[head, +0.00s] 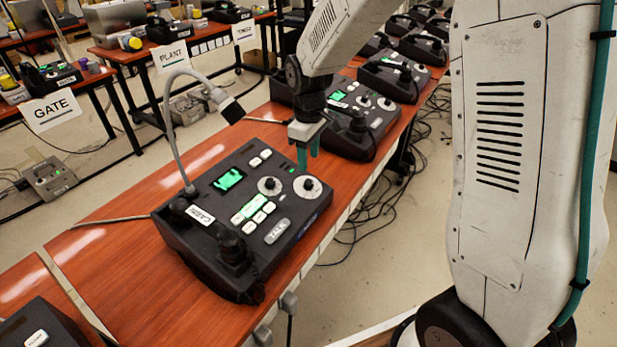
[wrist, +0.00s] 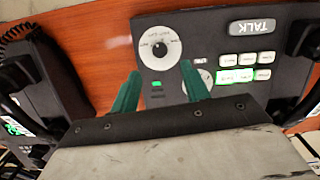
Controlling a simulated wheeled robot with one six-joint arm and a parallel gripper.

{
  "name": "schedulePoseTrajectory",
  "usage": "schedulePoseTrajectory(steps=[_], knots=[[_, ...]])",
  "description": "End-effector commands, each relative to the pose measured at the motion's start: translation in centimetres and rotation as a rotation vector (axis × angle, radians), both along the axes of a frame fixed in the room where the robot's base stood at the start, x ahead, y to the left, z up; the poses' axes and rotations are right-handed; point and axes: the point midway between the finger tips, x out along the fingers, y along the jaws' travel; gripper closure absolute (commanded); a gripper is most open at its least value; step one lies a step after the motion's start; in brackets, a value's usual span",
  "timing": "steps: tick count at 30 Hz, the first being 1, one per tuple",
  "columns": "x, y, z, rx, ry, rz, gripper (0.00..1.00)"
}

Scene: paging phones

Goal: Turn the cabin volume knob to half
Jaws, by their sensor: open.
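The near paging console (head: 165,222) is black, with a white label (head: 200,215) that seems to read CABIN. It has two dark knobs on white dials: a right knob (head: 308,184) and a left knob (head: 269,184). In the wrist view the right knob (wrist: 160,49) lies just beyond the fingertips, its dial print too small to read. The left knob's dial (wrist: 190,86) is partly hidden by a finger. I cannot tell which knob is the cabin volume. My gripper (head: 308,154) has green fingers, open and empty above the right knob; it also shows in the wrist view (wrist: 161,70).
The console has a TALK button (head: 277,231), lit keys, a handset (head: 233,250) and a gooseneck microphone (head: 180,110). Another console (head: 345,135) stands close behind my gripper on the orange table (head: 125,255). Cables lie on the floor.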

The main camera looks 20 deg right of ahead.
Motion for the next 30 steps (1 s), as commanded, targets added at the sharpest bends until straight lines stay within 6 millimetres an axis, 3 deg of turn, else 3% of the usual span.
schedulePoseTrajectory(steps=[15, 26, 27, 30], knots=[[0.1, 0.0, -7.1, 0.000, 0.004, 0.004, 0.54], [0.1, 0.0, -7.9, 0.000, 0.001, 0.004, 0.54], [0.1, 0.0, -7.9, 0.000, 0.001, 0.004, 0.57], [0.1, 0.0, -7.8, 0.000, 0.001, 0.004, 0.85]])
